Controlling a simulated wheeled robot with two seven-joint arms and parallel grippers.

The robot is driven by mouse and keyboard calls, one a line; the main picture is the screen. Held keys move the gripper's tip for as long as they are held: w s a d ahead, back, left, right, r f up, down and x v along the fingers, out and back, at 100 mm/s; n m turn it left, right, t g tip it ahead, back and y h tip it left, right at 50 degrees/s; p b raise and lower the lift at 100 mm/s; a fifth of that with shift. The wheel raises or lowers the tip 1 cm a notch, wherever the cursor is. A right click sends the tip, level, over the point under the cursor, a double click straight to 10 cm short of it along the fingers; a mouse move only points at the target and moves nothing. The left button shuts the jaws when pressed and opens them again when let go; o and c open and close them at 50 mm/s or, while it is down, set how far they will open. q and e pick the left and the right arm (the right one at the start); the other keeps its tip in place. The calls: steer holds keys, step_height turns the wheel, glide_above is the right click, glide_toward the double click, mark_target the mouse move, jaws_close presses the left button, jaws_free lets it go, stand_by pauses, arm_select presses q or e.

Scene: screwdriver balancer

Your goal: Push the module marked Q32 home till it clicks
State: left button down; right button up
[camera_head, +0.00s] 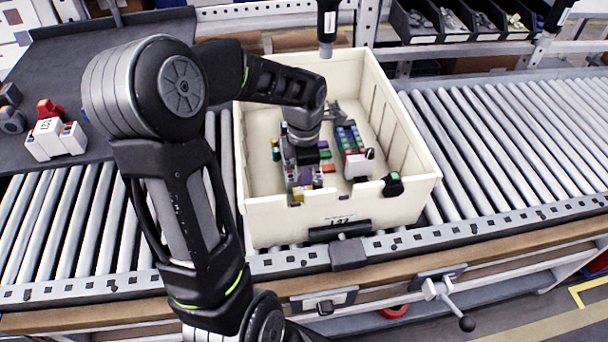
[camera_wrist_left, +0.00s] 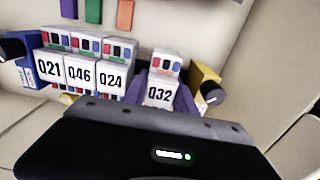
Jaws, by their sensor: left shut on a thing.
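The module marked Q32 (camera_wrist_left: 159,93) is a white block with a coloured top, at the right end of a row of modules in the left wrist view. My left gripper (camera_wrist_left: 160,100) has purple fingers on both sides of it and is shut on it. Modules Q21 (camera_wrist_left: 49,69), Q46 (camera_wrist_left: 80,76) and Q24 (camera_wrist_left: 111,80) stand to its left. Q32 sits slightly out of line with them; its seating is hidden. In the head view my left gripper (camera_head: 304,175) reaches down into the cream crate (camera_head: 290,222), partly covered by my wrist. My right gripper is not in view.
A second row of coloured parts (camera_head: 348,140) lies right of my gripper in the crate. A black tool (camera_head: 328,25) hangs over the crate's back wall. White blocks (camera_head: 55,138) stand on the dark mat at left. The roller conveyor (camera_head: 510,140) is clear at right.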

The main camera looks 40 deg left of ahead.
arm_select(q)
steer(key=shift+f+b, duration=0.3)
stand_by(0.8)
steer(key=shift+f, duration=0.1)
stand_by(0.5)
stand_by(0.4)
steer(key=c, duration=0.9)
jaws_free()
stand_by(0.4)
step_height(320, 180, up, 8)
steer(key=shift+f, duration=0.1)
stand_by(0.4)
